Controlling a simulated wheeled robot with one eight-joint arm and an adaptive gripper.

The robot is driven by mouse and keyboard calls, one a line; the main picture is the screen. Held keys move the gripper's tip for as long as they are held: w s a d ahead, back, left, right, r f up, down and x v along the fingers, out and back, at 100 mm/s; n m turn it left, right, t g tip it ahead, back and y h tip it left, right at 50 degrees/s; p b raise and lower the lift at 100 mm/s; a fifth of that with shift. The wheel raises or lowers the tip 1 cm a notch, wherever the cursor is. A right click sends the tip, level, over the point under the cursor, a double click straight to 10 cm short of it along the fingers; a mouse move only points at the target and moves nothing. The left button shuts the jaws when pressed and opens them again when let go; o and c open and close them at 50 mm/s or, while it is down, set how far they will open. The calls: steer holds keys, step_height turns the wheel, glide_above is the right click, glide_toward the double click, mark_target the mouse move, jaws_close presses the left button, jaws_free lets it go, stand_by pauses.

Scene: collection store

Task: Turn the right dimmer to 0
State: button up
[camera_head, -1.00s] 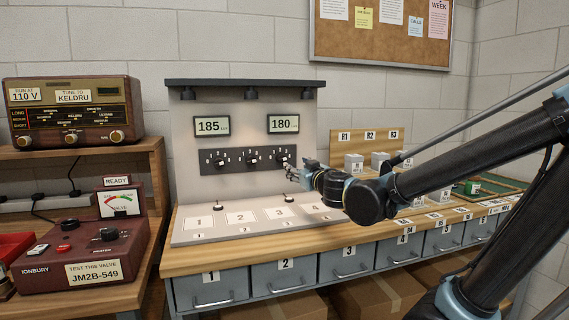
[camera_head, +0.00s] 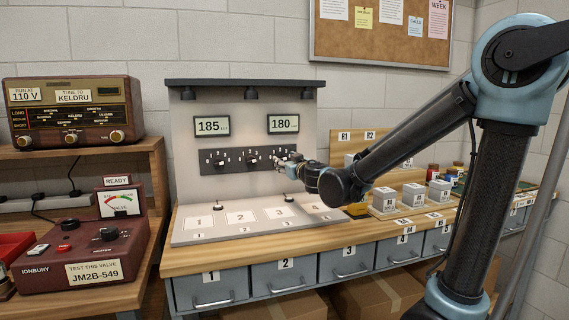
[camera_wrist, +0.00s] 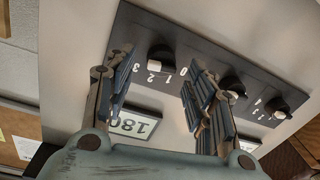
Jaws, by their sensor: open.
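A dark strip (camera_head: 214,166) on the pale upright panel carries three dimmers with numbered scales. The right dimmer is largely hidden by my gripper (camera_head: 289,160) in the head view. In the wrist view, which is turned about, the right dimmer (camera_wrist: 160,57) is the leftmost black knob with a pale pointer. My gripper (camera_wrist: 160,75) is open, with one finger on each side of this knob; contact cannot be told. The pointer is on the numbered side, seemingly near 1 or 2. The display (camera_head: 283,124) above reads 180. The middle dimmer (camera_wrist: 231,88) is beside the right-hand finger.
The left display (camera_head: 211,126) reads 185. The left dimmer (camera_wrist: 275,105) is farther along the strip. Numbered pads and two small toggles lie on the sloped base (camera_head: 190,237) below.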

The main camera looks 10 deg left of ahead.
steer(key=shift+x, duration=1.3)
steer(key=shift+c, duration=0.2)
steer(key=c, duration=1)
